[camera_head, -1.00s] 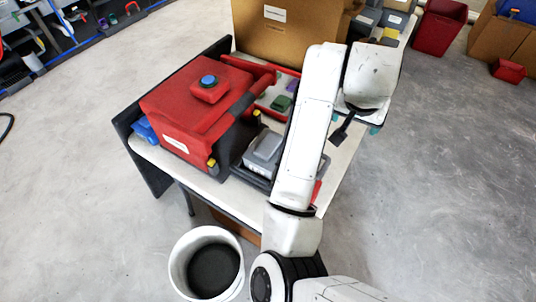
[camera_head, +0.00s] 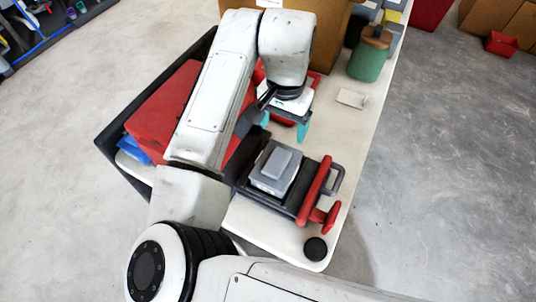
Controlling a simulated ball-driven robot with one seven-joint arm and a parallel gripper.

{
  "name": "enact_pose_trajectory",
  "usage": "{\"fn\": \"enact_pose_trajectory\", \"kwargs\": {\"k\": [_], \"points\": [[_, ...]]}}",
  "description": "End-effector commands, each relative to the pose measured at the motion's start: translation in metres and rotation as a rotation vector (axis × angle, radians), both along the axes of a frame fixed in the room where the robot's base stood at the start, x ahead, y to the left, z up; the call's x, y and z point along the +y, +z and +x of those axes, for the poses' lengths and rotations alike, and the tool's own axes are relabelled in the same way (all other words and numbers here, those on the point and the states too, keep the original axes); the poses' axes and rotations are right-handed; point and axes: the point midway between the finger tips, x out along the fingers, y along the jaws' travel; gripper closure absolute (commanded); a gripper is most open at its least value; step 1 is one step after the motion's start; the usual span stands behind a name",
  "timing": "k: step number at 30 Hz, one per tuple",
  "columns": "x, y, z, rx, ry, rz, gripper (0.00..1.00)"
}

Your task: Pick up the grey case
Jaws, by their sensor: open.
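The grey case (camera_head: 275,170) is a small grey box with a raised lid and a pale label on its front. It sits in a dark tray (camera_head: 254,192) on the white table. My gripper (camera_head: 288,130), with teal fingertips, is open and hangs above the table just behind the case, apart from it. One fingertip is partly hidden by the gripper body. My arm covers much of the red box (camera_head: 165,112) to the left.
A red-handled bar (camera_head: 315,190) lies right of the case, with a black round knob (camera_head: 315,249) near the table's front edge. A green jar (camera_head: 370,55) and a cardboard box (camera_head: 330,25) stand behind. The table's right side (camera_head: 350,130) is mostly clear.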

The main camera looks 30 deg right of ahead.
Motion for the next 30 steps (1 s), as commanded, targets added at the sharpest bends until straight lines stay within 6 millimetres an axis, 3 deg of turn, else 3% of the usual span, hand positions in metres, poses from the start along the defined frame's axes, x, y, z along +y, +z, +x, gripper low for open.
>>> {"fn": "enact_pose_trajectory", "kwargs": {"k": [10, 30], "points": [[0.001, -0.044, -0.001, 0.005, 0.003, 0.003, 0.17], [-0.001, -0.108, -0.006, 0.003, 0.000, 0.002, 0.17]]}}
